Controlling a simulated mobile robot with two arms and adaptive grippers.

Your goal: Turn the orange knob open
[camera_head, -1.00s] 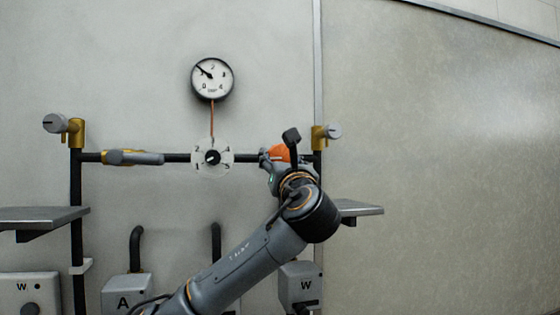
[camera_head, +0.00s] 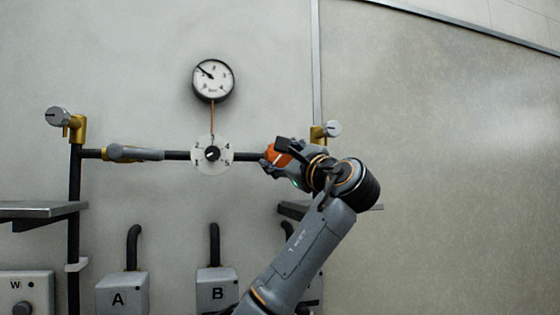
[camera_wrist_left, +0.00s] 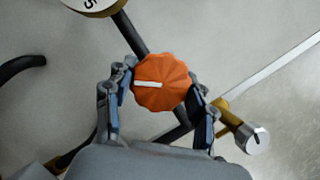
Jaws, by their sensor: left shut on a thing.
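The orange knob (camera_head: 277,153) sits on the dark horizontal pipe, right of the white dial plate (camera_head: 212,155). In the wrist view the knob (camera_wrist_left: 172,97) is round and fluted, with a white line lying nearly level in the picture, at an angle to the pipe. My left gripper (camera_head: 284,153) reaches it from the right and hides part of it in the head view. In the wrist view the fingers of the left gripper (camera_wrist_left: 161,78) are on opposite sides of the knob, shut on it. My right gripper is not in view.
A pressure gauge (camera_head: 213,80) hangs above the dial. Brass valves with grey caps stand at the left (camera_head: 76,127) and right (camera_head: 318,133) pipe ends. A grey lever handle (camera_head: 135,154) is on the left. Boxes A (camera_head: 120,297) and B (camera_head: 215,284) and a shelf (camera_head: 40,210) are below.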

